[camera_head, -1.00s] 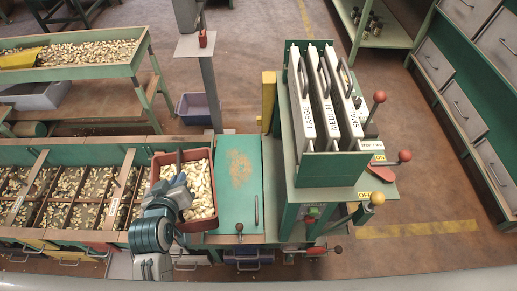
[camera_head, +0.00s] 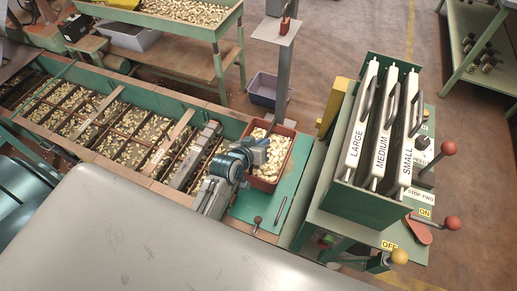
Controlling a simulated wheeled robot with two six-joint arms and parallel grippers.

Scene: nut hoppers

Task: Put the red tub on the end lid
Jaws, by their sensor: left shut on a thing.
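The red tub (camera_head: 268,183), full of pale nuts, is at the right end of the long green hopper bench. It is over the green end lid (camera_head: 262,206), covering its far part. The lid's near part and right edge show bare. I cannot tell whether the tub's base touches the lid. My left gripper (camera_head: 259,151) is shut on the tub's left wall, with its arm coming in from the lower left. The tub looks about upright. My right gripper is not in view.
Open nut compartments (camera_head: 130,122) lie left of the lid. A green rack with LARGE, MEDIUM and SMALL screens (camera_head: 382,130) stands close on the right, with ball-ended levers (camera_head: 449,148). A grey post (camera_head: 283,70) rises behind the tub. A blue bin (camera_head: 266,90) sits on the floor.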

